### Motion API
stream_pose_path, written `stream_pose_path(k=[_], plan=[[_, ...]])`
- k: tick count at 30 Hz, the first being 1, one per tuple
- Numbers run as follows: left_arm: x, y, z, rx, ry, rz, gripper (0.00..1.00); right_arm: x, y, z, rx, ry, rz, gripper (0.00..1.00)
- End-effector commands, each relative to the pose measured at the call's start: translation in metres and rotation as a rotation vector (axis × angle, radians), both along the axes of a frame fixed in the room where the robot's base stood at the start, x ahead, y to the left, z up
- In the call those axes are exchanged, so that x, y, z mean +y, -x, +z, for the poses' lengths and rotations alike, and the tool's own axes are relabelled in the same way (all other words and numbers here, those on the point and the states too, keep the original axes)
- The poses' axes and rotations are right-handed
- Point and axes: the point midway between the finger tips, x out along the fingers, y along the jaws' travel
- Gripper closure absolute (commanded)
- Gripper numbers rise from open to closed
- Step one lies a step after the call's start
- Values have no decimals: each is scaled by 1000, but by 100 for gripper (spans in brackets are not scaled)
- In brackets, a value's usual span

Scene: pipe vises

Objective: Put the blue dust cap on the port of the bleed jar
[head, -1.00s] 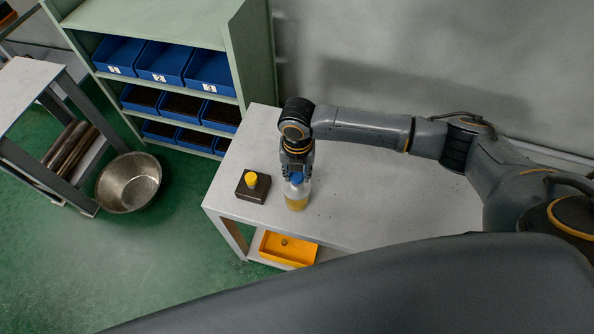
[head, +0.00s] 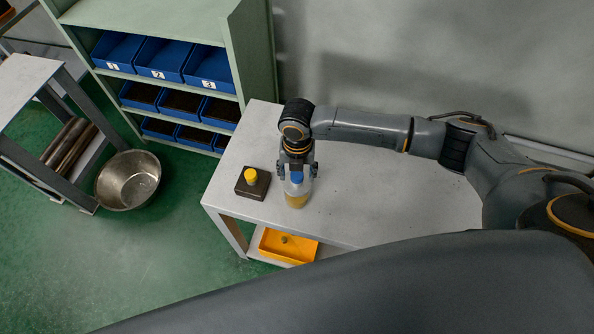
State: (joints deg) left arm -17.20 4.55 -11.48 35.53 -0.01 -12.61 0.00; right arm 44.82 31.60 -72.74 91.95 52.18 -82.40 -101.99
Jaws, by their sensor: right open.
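The bleed jar (head: 296,199) stands upright on the grey table, with clear walls and amber liquid inside. The blue dust cap (head: 297,178) sits at the top of the jar. My right gripper (head: 297,178) points down over the jar, open, with its fingers spread on either side of the blue cap and apart from it as far as I can see. The gripper partly hides the far side of the cap and the jar's top. My left gripper is not in view.
A dark block with a yellow cap (head: 251,176) stands left of the jar. The grey table (head: 400,205) is clear to the right. A yellow tray (head: 288,247) lies on the lower shelf. Blue bins (head: 162,59) fill a green shelf; a metal bowl (head: 128,180) is on the floor.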

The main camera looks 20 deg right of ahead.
Motion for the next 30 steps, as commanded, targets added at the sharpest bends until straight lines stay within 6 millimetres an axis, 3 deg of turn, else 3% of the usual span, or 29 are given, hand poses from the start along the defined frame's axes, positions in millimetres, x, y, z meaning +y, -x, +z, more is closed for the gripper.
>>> stream_pose_path(k=[8,21,30], plan=[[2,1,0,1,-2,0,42,0,-1,13,-3,-1,1,42],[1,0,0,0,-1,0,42,-1,-1,99,-3,0,1,42],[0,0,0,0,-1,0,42,-1,0,120,0,0,0,42]])
